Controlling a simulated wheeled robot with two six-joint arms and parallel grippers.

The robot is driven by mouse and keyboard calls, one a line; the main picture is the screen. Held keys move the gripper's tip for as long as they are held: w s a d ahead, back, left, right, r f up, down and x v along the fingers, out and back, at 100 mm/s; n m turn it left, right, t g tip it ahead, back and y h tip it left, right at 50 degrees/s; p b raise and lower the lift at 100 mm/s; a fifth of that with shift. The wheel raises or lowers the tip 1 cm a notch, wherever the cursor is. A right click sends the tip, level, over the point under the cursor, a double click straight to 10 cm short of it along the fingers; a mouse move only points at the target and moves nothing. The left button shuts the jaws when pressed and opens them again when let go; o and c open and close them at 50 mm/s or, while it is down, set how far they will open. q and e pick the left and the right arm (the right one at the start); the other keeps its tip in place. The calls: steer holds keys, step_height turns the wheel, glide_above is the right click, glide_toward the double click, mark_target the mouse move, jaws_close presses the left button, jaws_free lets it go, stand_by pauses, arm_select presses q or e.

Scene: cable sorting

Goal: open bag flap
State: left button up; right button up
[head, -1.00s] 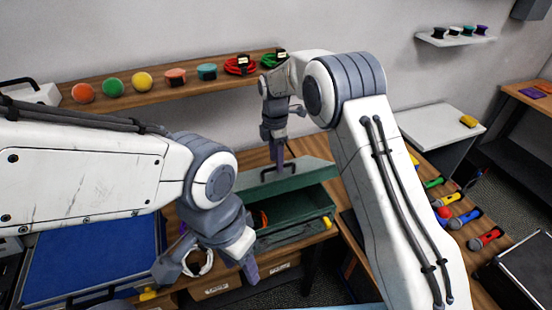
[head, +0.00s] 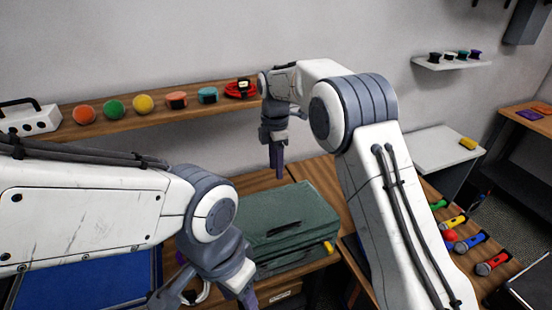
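The green bag (head: 293,218) sits on the wooden table in the middle of the head view. Its flap lies down over the top, with a dark handle on it, and the inside is hidden. My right gripper (head: 277,172) hangs above and behind the bag's back left edge, pointing down and apart from the flap. Its fingers are seen nearly edge-on, so their opening is unclear. My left gripper (head: 212,300) is low at the front left of the bag, its fingers spread apart, partly cut off by the lower picture edge.
A white ring-shaped item (head: 198,292) shows by my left gripper. A blue mat or tray (head: 85,278) lies at the left, partly behind my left arm. A wall shelf (head: 110,136) with coloured balls and cable coils runs behind.

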step_height(320, 180, up, 5)
steer(key=shift+w+b, duration=0.15)
steer(key=shift+b, duration=0.15)
steer(key=s+a+f+m+b, duration=0.1)
steer(key=s+a+m+b, duration=0.2)
steer(key=s, duration=0.7)
steer(key=s+a+f+m+b, duration=0.15)
steer(key=s+m, duration=0.25)
steer(key=s, duration=0.5)
steer(key=s+d+f+m+y+b, duration=0.1)
steer(key=s+d+f+m+b, duration=0.25)
steer(key=s, duration=0.55)
steer(key=s+d+f+m, duration=0.35)
steer(key=s+f, duration=0.25)
steer(key=s, duration=0.3)
steer(key=m+t+p, duration=0.3)
steer(key=m+p, duration=0.1)
steer(key=m, duration=1.8)
glide_above(287, 236)
steer(key=s, duration=0.2)
steer(key=f, duration=0.1)
steer(key=x, duration=0.3)
steer(key=p+x, duration=0.1)
steer(key=x, duration=0.2)
steer(key=p+x, duration=0.1)
steer(key=x, duration=0.2)
steer(key=shift+s+d+f, duration=0.15)
steer(key=shift+d+f, duration=0.2)
steer(key=shift+f, duration=0.1)
